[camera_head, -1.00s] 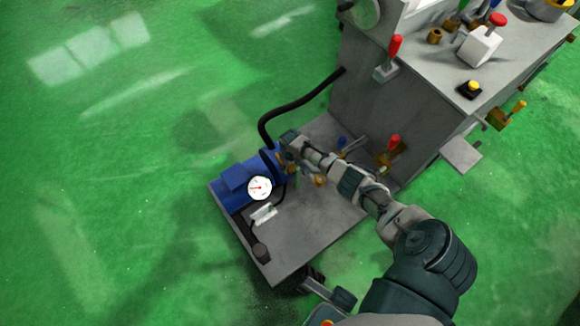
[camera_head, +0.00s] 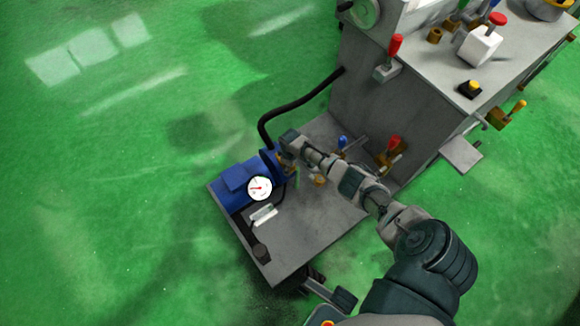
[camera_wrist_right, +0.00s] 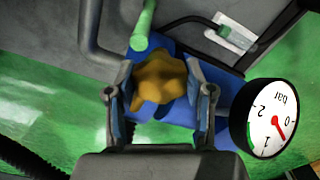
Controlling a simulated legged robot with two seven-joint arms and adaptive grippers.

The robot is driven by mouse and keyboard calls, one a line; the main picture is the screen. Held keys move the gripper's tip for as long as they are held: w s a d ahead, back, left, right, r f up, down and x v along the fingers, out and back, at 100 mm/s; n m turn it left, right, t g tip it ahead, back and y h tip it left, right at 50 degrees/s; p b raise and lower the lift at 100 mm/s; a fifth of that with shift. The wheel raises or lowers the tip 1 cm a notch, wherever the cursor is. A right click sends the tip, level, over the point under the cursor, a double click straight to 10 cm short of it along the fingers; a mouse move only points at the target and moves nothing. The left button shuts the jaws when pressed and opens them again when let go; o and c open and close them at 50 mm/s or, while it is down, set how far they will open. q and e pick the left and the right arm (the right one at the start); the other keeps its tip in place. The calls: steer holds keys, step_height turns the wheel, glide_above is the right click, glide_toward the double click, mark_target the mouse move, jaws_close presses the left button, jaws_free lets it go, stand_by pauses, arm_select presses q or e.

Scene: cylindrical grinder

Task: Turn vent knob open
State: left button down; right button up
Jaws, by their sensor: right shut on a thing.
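The vent knob (camera_wrist_right: 160,78) is a yellow-brown, lobed knob in the middle of the right wrist view. It sits in front of the blue pump unit (camera_head: 237,184), which stands on the grey base plate. My right gripper (camera_wrist_right: 161,88) has one finger on each side of the knob and is shut on it. In the head view my right gripper (camera_head: 284,160) is at the right end of the blue unit, and the knob there is mostly hidden. My left gripper is not in view.
A round white pressure gauge (camera_head: 259,188) is beside the blue unit; it is close to my right finger in the wrist view (camera_wrist_right: 273,122). A green handle (camera_wrist_right: 143,25) is near the knob. A black hose (camera_head: 290,105) runs to the grey machine (camera_head: 375,125).

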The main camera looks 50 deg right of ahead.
steer(key=shift+w+d+r, duration=0.1)
steer(key=shift+w, duration=0.05)
steer(key=o, duration=0.9)
steer(key=shift+o, duration=1.3)
steer(key=shift+r, duration=0.3)
step_height(320, 180, up, 11)
